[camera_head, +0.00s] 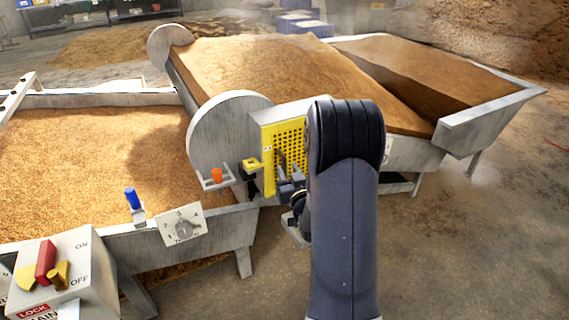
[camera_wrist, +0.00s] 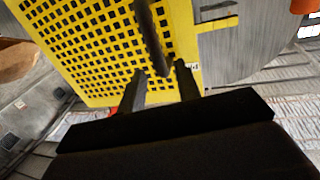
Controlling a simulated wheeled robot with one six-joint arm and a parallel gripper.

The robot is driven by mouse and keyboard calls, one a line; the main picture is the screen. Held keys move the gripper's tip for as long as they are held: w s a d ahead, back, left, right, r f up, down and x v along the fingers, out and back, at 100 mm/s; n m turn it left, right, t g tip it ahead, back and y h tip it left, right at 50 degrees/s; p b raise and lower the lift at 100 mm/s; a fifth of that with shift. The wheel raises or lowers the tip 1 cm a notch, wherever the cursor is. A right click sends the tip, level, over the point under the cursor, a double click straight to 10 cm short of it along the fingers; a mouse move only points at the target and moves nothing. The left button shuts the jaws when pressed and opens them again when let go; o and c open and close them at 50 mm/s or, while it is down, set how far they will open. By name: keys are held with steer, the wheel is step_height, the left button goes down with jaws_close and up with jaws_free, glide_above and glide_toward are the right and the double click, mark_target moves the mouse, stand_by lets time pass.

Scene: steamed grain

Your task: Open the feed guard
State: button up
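The feed guard (camera_head: 283,145) is a yellow perforated panel beside the round grey end plate in the middle of the head view. In the wrist view the feed guard (camera_wrist: 95,45) fills the upper left and middle, with a dark handle bar (camera_wrist: 150,35) on its face. My gripper (camera_head: 288,190) is close in front of the guard's lower part, partly hidden by my arm. In the wrist view my gripper (camera_wrist: 160,78) has its two fingers apart. The lower end of the bar appears between the fingertips, with gaps visible on both sides. The guard looks shut against the trough.
A yellow tab (camera_head: 250,164) and an orange knob (camera_head: 216,175) are left of the guard. A dial plate (camera_head: 181,225), a blue knob (camera_head: 132,197) and a switch box (camera_head: 62,275) are at lower left. Grain-filled troughs stand behind. The floor at right is clear.

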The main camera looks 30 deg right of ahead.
mark_target(285, 164)
steer(key=shift+w+d, duration=0.2)
steer(key=shift+w, duration=0.85)
steer(key=shift+w+d, duration=0.15)
steer(key=shift+w, duration=0.9)
jaws_close()
